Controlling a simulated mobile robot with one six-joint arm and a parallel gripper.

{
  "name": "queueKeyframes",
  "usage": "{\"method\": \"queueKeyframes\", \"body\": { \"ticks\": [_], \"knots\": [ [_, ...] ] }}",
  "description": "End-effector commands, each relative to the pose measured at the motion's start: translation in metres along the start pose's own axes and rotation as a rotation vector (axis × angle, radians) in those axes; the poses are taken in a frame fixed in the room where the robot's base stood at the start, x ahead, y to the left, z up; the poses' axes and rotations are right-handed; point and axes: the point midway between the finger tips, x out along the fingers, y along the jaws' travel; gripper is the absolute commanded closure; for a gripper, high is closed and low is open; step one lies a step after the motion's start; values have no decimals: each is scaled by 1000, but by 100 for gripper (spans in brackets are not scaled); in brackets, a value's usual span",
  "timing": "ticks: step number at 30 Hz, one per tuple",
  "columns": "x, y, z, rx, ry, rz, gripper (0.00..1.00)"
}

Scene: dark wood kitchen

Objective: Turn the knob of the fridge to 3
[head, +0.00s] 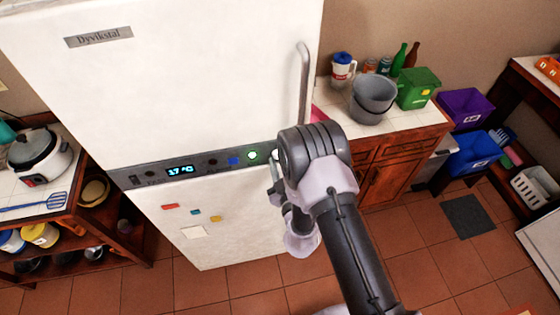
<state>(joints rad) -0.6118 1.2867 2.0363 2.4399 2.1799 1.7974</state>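The white fridge (190,85) stands at the left centre, with a dark control strip across it between the upper and lower doors. On the strip I see a small dark round control (136,180) at the left end and another (213,162) right of the lit display (180,171), which seems to read 17 °C. Any number marks are too small to read. My arm reaches up to the strip's right end and covers it. My gripper is mostly hidden behind my wrist, so its fingers cannot be made out.
A vertical door handle (303,85) stands out at the fridge's right edge, just above my arm. A counter with a grey bucket (373,98) and a green bin (417,88) is to the right. A wooden shelf unit (92,225) stands left. Tiled floor in front is open.

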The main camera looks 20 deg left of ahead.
Motion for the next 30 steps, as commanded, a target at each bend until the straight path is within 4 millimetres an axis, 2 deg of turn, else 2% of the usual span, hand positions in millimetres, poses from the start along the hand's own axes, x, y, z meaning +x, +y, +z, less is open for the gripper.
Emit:
{"method": "queueKeyframes", "body": {
  "ticks": [9, 21, 22, 24, 30],
  "knots": [
    [2, 3, -3, 66, 7, 7, 100],
    [2, 3, -3, 70, 8, 7, 100],
    [2, 3, -3, 70, 8, 7, 62],
    [2, 3, -3, 69, 7, 6, 48],
    [1, 2, -2, 69, 4, 3, 46]
  ]
}}
